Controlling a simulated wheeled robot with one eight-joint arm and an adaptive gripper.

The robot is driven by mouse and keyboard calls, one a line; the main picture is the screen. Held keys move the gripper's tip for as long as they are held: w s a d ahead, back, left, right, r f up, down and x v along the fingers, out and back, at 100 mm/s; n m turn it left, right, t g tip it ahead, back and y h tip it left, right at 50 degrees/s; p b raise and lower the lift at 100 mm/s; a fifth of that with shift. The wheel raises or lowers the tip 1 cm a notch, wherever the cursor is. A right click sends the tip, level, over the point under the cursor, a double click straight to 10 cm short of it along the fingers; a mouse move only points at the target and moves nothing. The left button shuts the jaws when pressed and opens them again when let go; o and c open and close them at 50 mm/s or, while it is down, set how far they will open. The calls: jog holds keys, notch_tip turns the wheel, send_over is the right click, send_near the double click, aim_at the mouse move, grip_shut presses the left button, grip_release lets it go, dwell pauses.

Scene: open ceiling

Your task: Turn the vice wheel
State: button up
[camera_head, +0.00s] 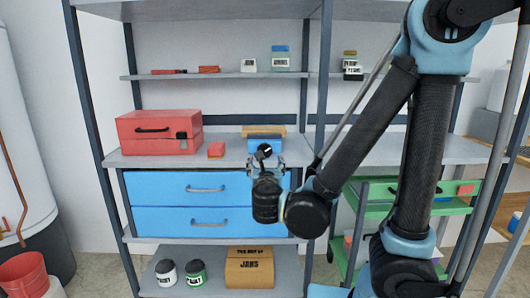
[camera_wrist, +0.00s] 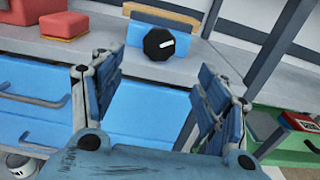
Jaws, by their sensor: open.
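The vice (camera_head: 256,145) is blue and stands on the grey shelf above the blue drawers. Its black wheel (camera_head: 264,151) faces me and has a white mark. In the wrist view the wheel (camera_wrist: 158,43) is a black octagon, its white mark slightly tilted, in front of the blue vice body (camera_wrist: 184,57). My gripper (camera_head: 265,165) is in front of and just below the wheel in the head view. In the wrist view my gripper (camera_wrist: 150,80) is open and empty. Its two fingers are spread wide, with the wheel beyond them and apart from them.
A red toolbox (camera_head: 152,133) and a small red box (camera_head: 216,149) stand left of the vice. A blue drawer unit (camera_head: 190,205) is below the shelf. A dark shelf post (camera_head: 318,100) rises to the right. A green cart (camera_head: 378,210) stands at the right.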

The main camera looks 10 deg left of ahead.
aim_at(265, 150)
jog(key=x, duration=1.4)
jog(key=shift+w, duration=0.3)
jog(key=c, duration=1)
